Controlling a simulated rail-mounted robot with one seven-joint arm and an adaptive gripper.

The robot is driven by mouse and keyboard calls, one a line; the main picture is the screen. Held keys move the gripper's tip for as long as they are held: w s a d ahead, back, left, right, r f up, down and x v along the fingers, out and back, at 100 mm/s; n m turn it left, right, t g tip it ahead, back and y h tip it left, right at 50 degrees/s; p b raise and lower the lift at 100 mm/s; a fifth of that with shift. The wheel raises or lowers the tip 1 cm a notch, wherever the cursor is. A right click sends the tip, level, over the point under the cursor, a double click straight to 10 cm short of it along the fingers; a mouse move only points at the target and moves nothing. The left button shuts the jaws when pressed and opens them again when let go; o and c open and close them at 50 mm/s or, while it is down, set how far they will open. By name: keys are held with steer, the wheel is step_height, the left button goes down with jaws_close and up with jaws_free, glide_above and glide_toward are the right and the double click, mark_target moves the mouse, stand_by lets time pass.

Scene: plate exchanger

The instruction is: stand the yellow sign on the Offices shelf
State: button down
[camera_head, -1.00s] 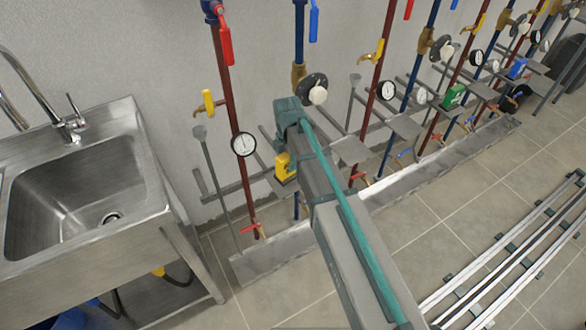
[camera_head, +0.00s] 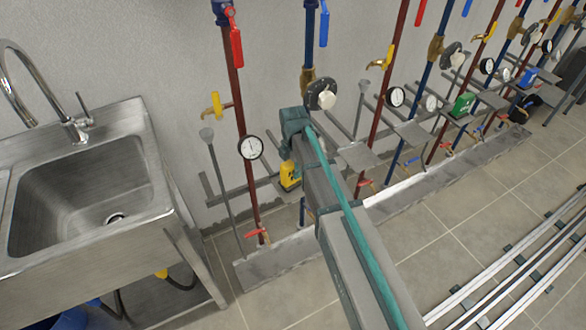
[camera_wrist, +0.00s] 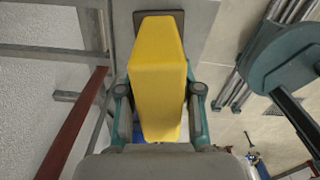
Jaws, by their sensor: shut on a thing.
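The yellow sign (camera_head: 290,175) is in my gripper (camera_head: 292,160), low in front of the wall pipes and right of the first red pipe. In the wrist view the yellow sign (camera_wrist: 158,75) sits between the two fingers of my gripper (camera_wrist: 158,97), which are shut on its sides. A flat grey shelf plate (camera_wrist: 203,22) shows behind and around the sign's far end. I cannot tell whether the sign touches it. In the head view my arm and gripper hide much of this place. No Offices lettering is readable.
A steel sink (camera_head: 85,185) stands at the left. Red and blue pipes with gauges (camera_head: 250,147) and valves line the wall. More grey shelves (camera_head: 358,156) run to the right, with a green sign (camera_head: 463,104) and a blue sign (camera_head: 528,77) farther along. Rails (camera_head: 510,265) lie on the floor.

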steer(key=shift+f, duration=0.6)
steer(key=c, duration=0.7)
jaws_free()
steer(key=shift+r, duration=0.1)
steer(key=shift+r, duration=3.7)
steer(key=shift+s+r, duration=0.1)
